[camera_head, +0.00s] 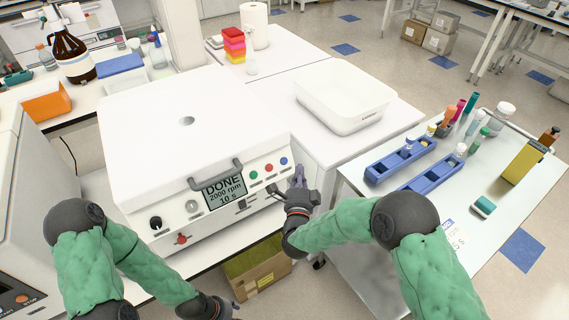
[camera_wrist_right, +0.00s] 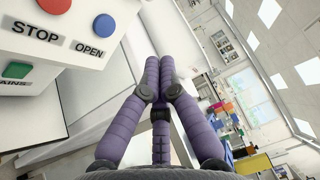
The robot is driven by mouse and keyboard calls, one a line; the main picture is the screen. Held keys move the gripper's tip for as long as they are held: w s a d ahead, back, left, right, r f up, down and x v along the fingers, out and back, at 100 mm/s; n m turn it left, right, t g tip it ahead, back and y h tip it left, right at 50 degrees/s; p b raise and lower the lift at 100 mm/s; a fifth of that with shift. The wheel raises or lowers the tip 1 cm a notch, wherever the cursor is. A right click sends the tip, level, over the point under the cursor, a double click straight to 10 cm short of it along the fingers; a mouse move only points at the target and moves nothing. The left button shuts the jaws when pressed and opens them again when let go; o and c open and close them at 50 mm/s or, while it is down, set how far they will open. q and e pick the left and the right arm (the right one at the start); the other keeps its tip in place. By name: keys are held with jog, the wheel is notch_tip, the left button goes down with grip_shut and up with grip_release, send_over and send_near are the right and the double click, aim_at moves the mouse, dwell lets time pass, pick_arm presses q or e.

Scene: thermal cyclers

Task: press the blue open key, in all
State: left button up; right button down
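A white lab machine (camera_head: 130,120) stands on the bench with its lid down, and its display (camera_head: 224,192) reads "DONE 2000 rpm 10 s". The round blue open key (camera_head: 284,161) is at the right end of its front panel. It also shows in the right wrist view (camera_wrist_right: 104,25), above the word OPEN. My right gripper (camera_head: 298,172) is just right of the panel's end. In the right wrist view its purple fingers (camera_wrist_right: 159,62) are together and empty, to the right of the blue key and apart from it. My left gripper (camera_head: 222,308) is low in the head view, its fingers cut off.
A red stop key (camera_head: 269,167) and a green key (camera_head: 254,175) sit left of the blue one. A white tub (camera_head: 345,105) stands on the bench behind. A cart (camera_head: 365,220) with blue racks (camera_head: 400,160) is at the right. An open cardboard box (camera_head: 262,280) is below the bench.

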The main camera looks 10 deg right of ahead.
aim_at(284, 161)
jog(key=w+f+b, duration=0.1)
jog(key=w+a+b, duration=0.1)
jog(key=w, duration=0.1)
jog(key=w+a+f+b, duration=0.1)
jog(key=w, duration=0.1)
jog(key=shift+w+f, duration=0.1)
jog(key=shift+f, duration=0.2)
jog(key=shift+b, duration=0.3)
dwell(1.0)
jog(key=shift+w+f+b, duration=0.2)
jog(key=shift+w+b, duration=0.15)
jog(key=shift+b, duration=0.2)
jog(key=shift+w+a+f+b, duration=0.1)
jog(key=shift+w+a+b, duration=0.15)
jog(key=shift+b, duration=0.15)
dwell(0.6)
jog(key=shift+s+d, duration=0.15)
jog(key=shift+s+d+r, duration=0.15)
jog(key=shift+s+r, duration=0.15)
jog(key=shift+s, duration=0.2)
